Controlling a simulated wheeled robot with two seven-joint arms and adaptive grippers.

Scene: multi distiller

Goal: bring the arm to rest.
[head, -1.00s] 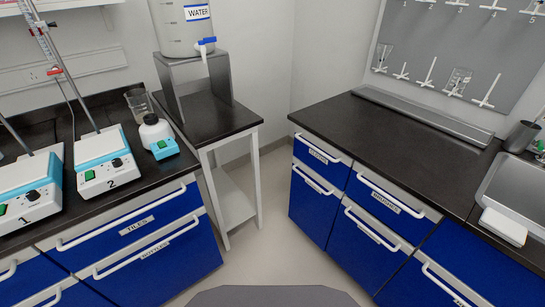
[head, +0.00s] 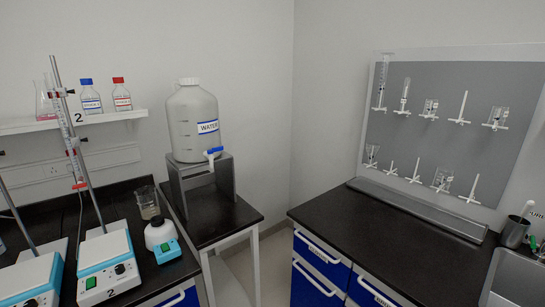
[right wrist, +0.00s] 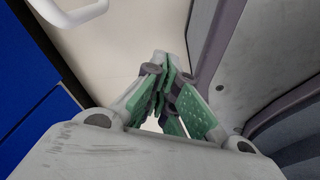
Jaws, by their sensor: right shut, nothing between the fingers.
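My right gripper (right wrist: 163,92) shows in the right wrist view with its green-padded fingers drawn together and nothing between them. It hangs over the pale floor (right wrist: 130,45), between a blue cabinet front (right wrist: 28,100) on the left and grey panels on the right that look like my own body. Neither gripper shows in the head view. My left gripper is not in view.
In the head view, a water container (head: 193,125) stands on a metal stand (head: 222,180) in the corner. Stirrers (head: 105,265) and a glass beaker (head: 147,203) occupy the left bench. The right bench (head: 350,225) is mostly clear below a pegboard (head: 420,90) of glassware.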

